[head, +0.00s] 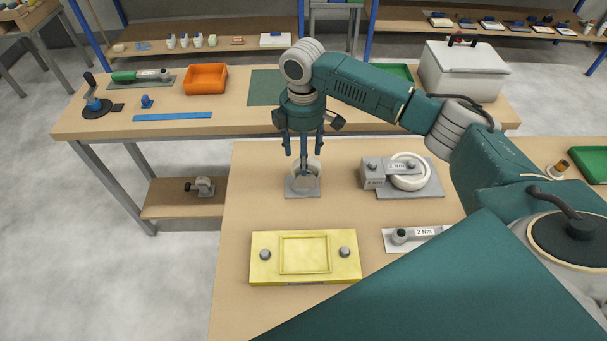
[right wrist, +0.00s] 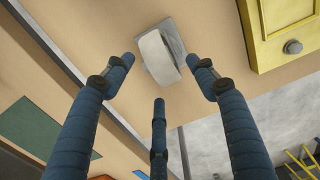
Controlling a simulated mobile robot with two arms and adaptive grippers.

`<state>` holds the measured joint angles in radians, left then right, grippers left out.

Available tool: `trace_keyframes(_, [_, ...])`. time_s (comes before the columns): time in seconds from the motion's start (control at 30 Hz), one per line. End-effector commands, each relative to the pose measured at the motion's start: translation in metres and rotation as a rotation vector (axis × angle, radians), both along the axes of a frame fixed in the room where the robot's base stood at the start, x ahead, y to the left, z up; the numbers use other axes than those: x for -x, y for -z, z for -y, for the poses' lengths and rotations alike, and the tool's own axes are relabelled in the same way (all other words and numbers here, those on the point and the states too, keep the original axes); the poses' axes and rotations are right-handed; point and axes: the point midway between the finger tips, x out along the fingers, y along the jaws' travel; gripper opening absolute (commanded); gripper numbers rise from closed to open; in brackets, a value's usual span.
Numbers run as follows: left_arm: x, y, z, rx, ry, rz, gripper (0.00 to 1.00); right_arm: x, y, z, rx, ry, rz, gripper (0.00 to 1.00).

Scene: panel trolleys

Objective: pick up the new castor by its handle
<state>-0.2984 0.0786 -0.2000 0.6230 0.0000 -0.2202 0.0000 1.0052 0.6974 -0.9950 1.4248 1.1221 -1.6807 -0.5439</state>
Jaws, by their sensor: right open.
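A castor with a pale wheel (head: 313,171) on a grey square plate (head: 291,189) stands on the near table. I take it to be the new castor. My right gripper (head: 304,155) points down just above it, its fingers spread and empty. In the right wrist view the pale wheel (right wrist: 153,58) and plate (right wrist: 172,35) show beyond the open fingers (right wrist: 164,75). I cannot make out a handle; a finger partly covers the castor in the head view. Another castor (head: 203,186) lies on the low shelf at the left. My left gripper is not in view.
A yellow panel with two knobs (head: 265,272) lies in front of the castor. The back table holds an orange bin (head: 206,79) and a white box (head: 463,75).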

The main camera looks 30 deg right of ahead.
Motion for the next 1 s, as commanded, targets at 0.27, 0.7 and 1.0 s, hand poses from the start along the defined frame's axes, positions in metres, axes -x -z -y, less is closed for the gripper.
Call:
trace_keyframes(0.27, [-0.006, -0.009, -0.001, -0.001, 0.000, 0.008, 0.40, 0.000, 0.027, 0.002, 0.001, 0.001, 0.000, 0.57])
trace_keyframes(0.7, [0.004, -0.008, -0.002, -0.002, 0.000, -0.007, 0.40, 0.000, 0.027, 0.002, 0.000, 0.000, 0.001, 0.07])
trace_keyframes(1.0, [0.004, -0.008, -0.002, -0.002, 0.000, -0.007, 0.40, -0.001, 0.025, 0.002, 0.000, 0.001, 0.004, 0.00])
